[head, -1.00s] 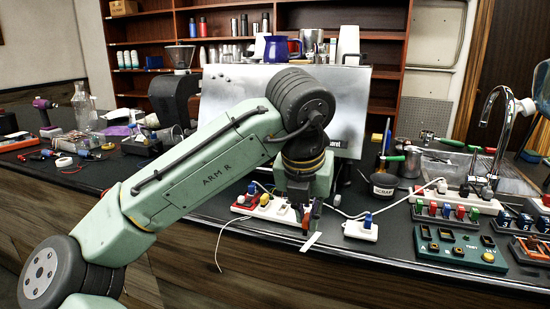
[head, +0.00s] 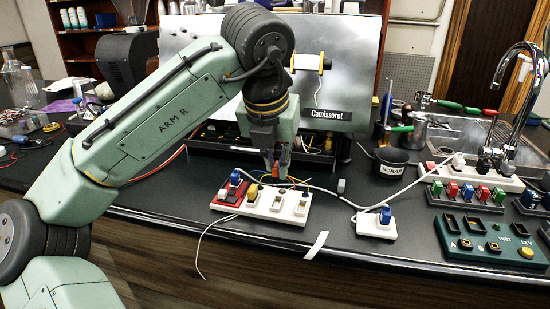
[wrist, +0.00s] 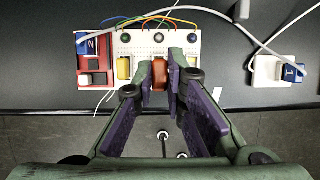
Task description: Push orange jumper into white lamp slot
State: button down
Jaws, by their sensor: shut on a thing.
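The white lamp board (head: 262,203) lies on the dark bench, with three round dark lamps along its far edge in the wrist view (wrist: 140,42). A yellow jumper (wrist: 123,68) sits in its left slot. My gripper (wrist: 161,76) is shut on the orange jumper (wrist: 162,80) above the board's middle slot column. The jumper also shows between the fingertips in the head view (head: 275,172). The fingers hide the slot beneath, and I cannot tell whether the jumper touches it. In the head view my gripper (head: 276,174) points down over the board's far side.
A red block (wrist: 93,78) with a blue plug adjoins the board's left end. A white single socket (head: 376,224) with a blue plug stands to the right. Coloured wires and a white cable (head: 330,205) run behind and beside the board. A scrap cup (head: 390,161) stands further right.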

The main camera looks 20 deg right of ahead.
aim_at(275, 182)
jog(key=shift+w+f+b, duration=0.1)
jog(key=shift+f+b, duration=2.5)
jog(key=shift+b, duration=0.25)
jog(key=shift+r, duration=0.15)
jog(key=shift+p, duration=0.9)
jog(key=shift+f+p, duration=0.45)
jog(key=shift+f, duration=0.3)
jog(key=shift+p, duration=0.4)
jog(key=c, duration=1.6)
grip_release()
jog(key=shift+o, duration=0.2)
